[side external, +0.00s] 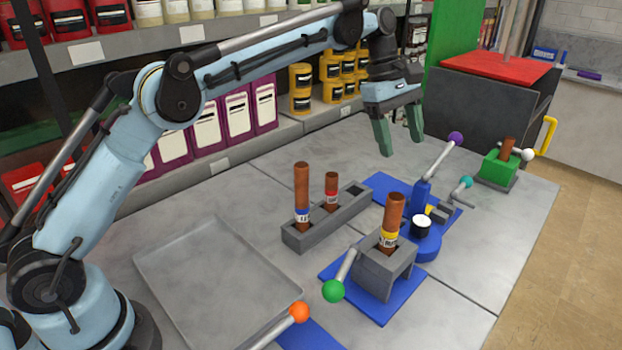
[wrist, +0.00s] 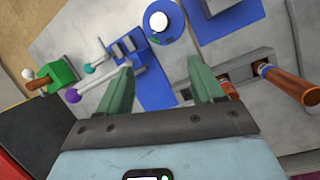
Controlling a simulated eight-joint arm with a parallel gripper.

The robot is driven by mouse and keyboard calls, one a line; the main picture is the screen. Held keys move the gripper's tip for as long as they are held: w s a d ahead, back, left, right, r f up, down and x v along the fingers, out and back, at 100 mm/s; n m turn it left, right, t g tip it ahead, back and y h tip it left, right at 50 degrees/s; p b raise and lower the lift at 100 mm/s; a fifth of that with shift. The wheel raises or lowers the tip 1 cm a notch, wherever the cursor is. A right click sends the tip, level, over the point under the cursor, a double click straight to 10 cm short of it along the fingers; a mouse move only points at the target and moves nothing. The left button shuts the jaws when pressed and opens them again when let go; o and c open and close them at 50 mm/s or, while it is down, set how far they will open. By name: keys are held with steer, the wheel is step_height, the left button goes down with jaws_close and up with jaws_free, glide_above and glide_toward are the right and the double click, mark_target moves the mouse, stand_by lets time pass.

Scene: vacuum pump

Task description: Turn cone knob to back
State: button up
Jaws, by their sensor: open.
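My gripper (side external: 400,145) is open and empty, raised above the back of the table. Its two green fingers (wrist: 161,80) stand apart in the wrist view with nothing between them. I cannot tell for certain which part is the cone knob. A purple ball knob (side external: 456,138) ends a grey lever rising from a blue upright post (side external: 421,195) on a blue plate. In the wrist view the purple ball (wrist: 72,96) lies left of the fingers. A teal ball knob (side external: 466,183) sits on a shorter lever beside it. A round blue piece with a white top (side external: 422,222) stands in front.
A grey rack (side external: 330,228) holds two copper tubes. A grey block (side external: 383,275) with another tube stands near the green ball lever (side external: 334,291). A green block (side external: 500,170) with a white ball is at right. An empty grey tray (side external: 190,285) lies left.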

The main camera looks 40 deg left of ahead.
steer(key=shift+s+a+r+m, duration=0.85)
steer(key=shift+s+r+m, duration=0.05)
steer(key=shift+r, duration=0.1)
steer(key=m+t+y, duration=0.3)
steer(key=m+t, duration=0.2)
steer(key=m, duration=0.4)
glide_toward(301, 169)
steer(key=x, duration=0.4)
steer(key=shift+w+f, duration=0.2)
steer(key=shift+f, duration=0.05)
steer(key=shift+s+a+f+m, duration=0.15)
steer(key=shift+s+f, duration=0.2)
steer(key=shift+s, duration=0.1)
steer(key=shift+s+a+f+m, duration=0.15)
steer(key=shift+s+f, duration=0.15)
steer(key=shift+s, duration=0.15)
